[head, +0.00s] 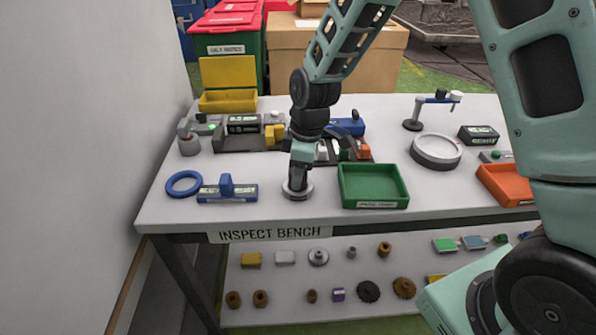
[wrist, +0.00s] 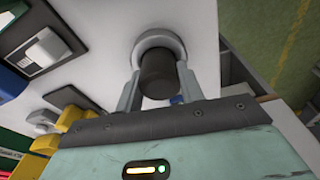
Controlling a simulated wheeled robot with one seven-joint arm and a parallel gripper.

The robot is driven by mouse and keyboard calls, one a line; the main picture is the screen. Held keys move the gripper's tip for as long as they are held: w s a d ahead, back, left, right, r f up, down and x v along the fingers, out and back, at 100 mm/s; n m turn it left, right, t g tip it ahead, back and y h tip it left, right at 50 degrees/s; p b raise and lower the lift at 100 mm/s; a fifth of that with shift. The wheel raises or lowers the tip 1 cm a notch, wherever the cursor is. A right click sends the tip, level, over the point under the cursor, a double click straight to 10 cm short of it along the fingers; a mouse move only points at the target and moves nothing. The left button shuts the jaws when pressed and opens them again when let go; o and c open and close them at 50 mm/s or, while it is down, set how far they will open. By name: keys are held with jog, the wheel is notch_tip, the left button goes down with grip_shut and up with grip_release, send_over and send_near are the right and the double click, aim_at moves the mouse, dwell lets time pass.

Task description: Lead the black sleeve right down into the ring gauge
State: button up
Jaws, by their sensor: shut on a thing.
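The black sleeve (wrist: 158,75) is between the two grey fingers of my gripper (wrist: 158,88) in the wrist view. My gripper (head: 298,182) is shut on it and points down near the bench's front edge in the head view. The ring gauge is a pale grey ring (head: 297,194) on the bench top, directly under my gripper. In the wrist view the ring gauge (wrist: 160,36) shows around the far end of the sleeve. The sleeve and fingers hide its bore, so I cannot tell how deep the sleeve sits.
A green tray (head: 373,186) stands close right of my gripper. A blue-handled block (head: 227,191) and a blue ring (head: 184,183) lie to the left. Dark fixtures (head: 243,124) stand behind. A large grey ring (head: 436,150) and an orange tray (head: 506,184) are further right.

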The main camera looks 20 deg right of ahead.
jog(key=shift+f, duration=0.4)
dwell(1.0)
jog(key=o, duration=1.2)
jog(key=shift+o, duration=0.2)
notch_tip(320, 180, up, 17)
jog(key=s+d+b, duration=0.1)
jog(key=d, duration=0.1)
jog(key=s+a+f+m, duration=0.1)
jog(key=s+a+f, duration=0.1)
jog(key=s, duration=0.6)
jog(key=s+a+f+m, duration=0.2)
jog(key=s+a, duration=0.1)
jog(key=s, duration=0.6)
jog(key=s+a+f+m+h, duration=0.1)
jog(key=s+a+f+m, duration=0.1)
jog(key=s, duration=0.7)
jog(key=shift+a+g, duration=0.4)
jog(key=shift+a, duration=0.2)
